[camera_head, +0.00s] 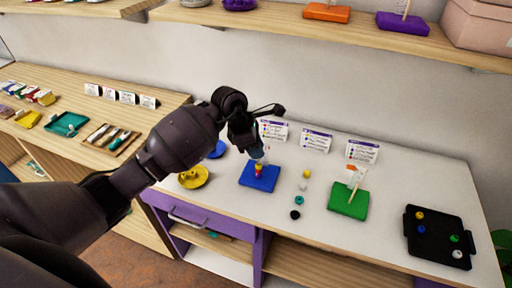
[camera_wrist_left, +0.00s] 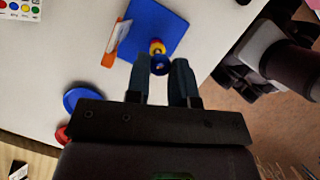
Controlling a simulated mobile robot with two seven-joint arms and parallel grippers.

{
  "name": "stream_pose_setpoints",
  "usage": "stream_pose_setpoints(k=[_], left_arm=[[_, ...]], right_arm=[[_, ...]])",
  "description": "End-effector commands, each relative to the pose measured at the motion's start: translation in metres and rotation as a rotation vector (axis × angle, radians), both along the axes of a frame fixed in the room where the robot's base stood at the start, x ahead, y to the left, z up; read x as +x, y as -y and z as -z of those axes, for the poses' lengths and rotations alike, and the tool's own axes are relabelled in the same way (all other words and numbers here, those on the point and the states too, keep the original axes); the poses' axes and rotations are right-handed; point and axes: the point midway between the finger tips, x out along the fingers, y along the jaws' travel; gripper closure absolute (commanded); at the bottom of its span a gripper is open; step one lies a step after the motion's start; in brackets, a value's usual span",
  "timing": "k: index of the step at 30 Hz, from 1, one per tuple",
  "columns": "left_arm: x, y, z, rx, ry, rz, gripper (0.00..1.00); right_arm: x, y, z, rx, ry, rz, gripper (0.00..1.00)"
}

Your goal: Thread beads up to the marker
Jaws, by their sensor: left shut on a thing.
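A blue bead board (camera_head: 260,178) stands on the white table, with red and yellow beads (camera_head: 258,170) low on its upright peg. My left gripper (camera_head: 257,152) is directly above this board, pointing down. In the left wrist view its fingers (camera_wrist_left: 165,68) are shut on a blue bead (camera_wrist_left: 161,65), which lines up over the stacked beads (camera_wrist_left: 157,46). I cannot tell whether the blue bead is around the peg. A white and orange marker tag (camera_wrist_left: 115,42) stands beside the stack. My right gripper is not in view.
Loose yellow (camera_head: 306,173), white (camera_head: 303,187), teal (camera_head: 299,200) and black (camera_head: 295,214) beads lie right of the board. A green board (camera_head: 347,203) with a peg, a black bead tray (camera_head: 425,248) and a yellow dish (camera_head: 194,178) stand nearby. Printed cards (camera_head: 316,140) line the back.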

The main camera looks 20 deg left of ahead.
Motion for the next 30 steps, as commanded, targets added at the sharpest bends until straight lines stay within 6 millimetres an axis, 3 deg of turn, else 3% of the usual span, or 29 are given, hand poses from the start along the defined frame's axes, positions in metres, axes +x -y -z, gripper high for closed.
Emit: stream_pose_setpoints(k=[30], left_arm=[[0.0001, -0.0001, 0.0091, 0.000, 0.000, 0.000, 0.99]], right_arm=[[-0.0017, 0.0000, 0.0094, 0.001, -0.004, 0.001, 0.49]])
